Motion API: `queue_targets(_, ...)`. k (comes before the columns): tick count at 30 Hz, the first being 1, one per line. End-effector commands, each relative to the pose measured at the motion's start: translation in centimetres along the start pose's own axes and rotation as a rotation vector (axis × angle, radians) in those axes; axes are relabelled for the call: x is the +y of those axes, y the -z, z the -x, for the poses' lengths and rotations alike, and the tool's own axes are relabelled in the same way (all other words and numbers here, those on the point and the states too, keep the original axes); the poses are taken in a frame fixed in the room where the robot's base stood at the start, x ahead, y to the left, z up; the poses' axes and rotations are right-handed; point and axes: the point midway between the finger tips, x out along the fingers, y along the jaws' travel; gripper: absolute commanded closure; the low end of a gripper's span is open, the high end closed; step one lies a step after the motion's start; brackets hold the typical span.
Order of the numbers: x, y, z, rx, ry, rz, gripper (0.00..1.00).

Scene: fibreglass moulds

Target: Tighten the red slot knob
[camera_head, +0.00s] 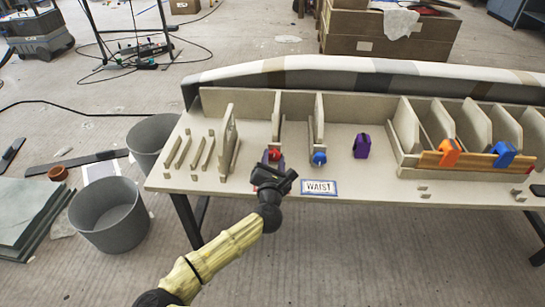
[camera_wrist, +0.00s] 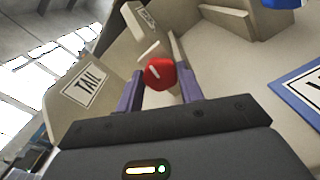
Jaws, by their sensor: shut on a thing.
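The red slot knob (camera_head: 275,154) is at the front of a slot on the left half of the beige bench. In the wrist view the red knob (camera_wrist: 160,73) shows a pale line across its face. My gripper (camera_head: 272,167) is at the knob, with its two purple fingers (camera_wrist: 160,88) on either side of it. The fingers are shut on the knob. The black gripper body hides part of the knob and its slot in the head view.
A blue knob (camera_head: 319,158) and a loose purple clamp (camera_head: 362,146) are to the right. A WAIST label (camera_head: 319,187) lies at the bench front. Orange (camera_head: 449,152) and blue (camera_head: 503,153) clamps sit on a wooden strip further right. Grey bins (camera_head: 112,214) stand left of the bench.

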Motion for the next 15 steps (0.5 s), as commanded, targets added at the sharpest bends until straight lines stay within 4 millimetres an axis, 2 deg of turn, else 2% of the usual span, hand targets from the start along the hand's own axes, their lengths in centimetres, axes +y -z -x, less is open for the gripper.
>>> queue_targets(6, 0.10, -0.06, -0.02, 0.000, -0.002, -0.084, 0.86)
queue_targets(15, 0.16, 0.09, 0.09, 0.001, -0.003, -0.103, 0.86)
